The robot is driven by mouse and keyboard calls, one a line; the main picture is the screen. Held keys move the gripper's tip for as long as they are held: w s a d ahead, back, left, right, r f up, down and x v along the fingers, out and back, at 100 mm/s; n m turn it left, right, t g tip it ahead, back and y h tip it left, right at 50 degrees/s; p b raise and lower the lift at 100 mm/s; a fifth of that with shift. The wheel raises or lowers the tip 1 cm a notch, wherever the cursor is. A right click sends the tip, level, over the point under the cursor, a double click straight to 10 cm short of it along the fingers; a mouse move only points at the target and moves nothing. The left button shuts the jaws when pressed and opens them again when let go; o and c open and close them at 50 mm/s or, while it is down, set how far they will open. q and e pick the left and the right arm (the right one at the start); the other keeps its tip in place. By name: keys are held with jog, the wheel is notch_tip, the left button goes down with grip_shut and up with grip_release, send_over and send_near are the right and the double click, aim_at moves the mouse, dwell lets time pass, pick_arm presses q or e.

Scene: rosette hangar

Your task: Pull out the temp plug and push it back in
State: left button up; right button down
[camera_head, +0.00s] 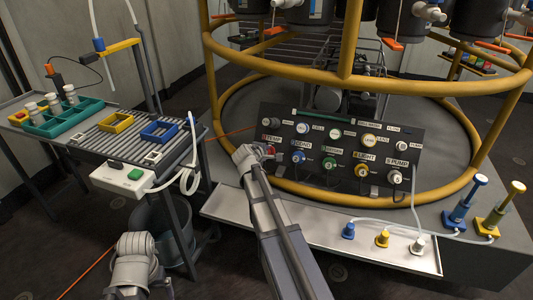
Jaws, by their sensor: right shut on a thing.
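The dark sloped panel (345,128) stands at the foot of the yellow ring frame. Its TEMP label (271,138) is at the left end. My right gripper (266,153) is at the panel's lower left, just under that label, shut on the red temp plug (270,150). The gripper hides most of the plug, and I cannot tell how deep it sits in its socket. My left arm shows at the bottom left, but its jaws are not in view.
Blue (298,156), green (329,163), yellow (361,171) and white (394,177) plugs sit in a row to the right of my right gripper. A metal tray (310,227) lies in front. A side table (90,150) with bins stands at the left.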

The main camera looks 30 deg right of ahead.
jog(key=shift+s+a+r, duration=0.1)
jog(key=shift+p+v, duration=1.6)
jog(key=shift+v, duration=1.25)
jog(key=shift+b+x, duration=1.25)
jog(key=shift+x, duration=1.15)
jog(key=shift+w+d, duration=0.25)
jog(key=shift+d, duration=0.05)
jog(key=c, duration=0.5)
grip_release()
